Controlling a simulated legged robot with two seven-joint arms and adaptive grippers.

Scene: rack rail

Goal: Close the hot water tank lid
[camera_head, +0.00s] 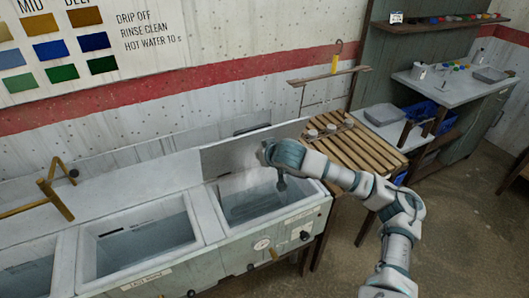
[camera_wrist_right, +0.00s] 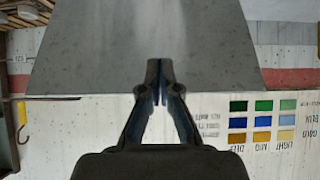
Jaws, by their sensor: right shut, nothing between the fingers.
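The hot water tank (camera_head: 262,198) is the rightmost basin of the long sink unit, with its mouth uncovered. Its grey lid (camera_head: 230,157) stands raised at the back edge of the tank. My right gripper (camera_head: 282,186) hangs above the tank opening, in front of the lid, with its fingers pointing down in the head view. In the right wrist view the gripper (camera_wrist_right: 160,82) is shut and empty, its tips overlapping the broad grey lid (camera_wrist_right: 150,35). I cannot tell whether they touch it. My left gripper is not in view.
Two more open basins (camera_head: 140,237) lie to the left, with a brass tap (camera_head: 50,196) behind. A slatted wooden rack (camera_head: 360,148) with small round items adjoins the tank on the right. Knobs and a gauge (camera_head: 262,244) sit on the front panel.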

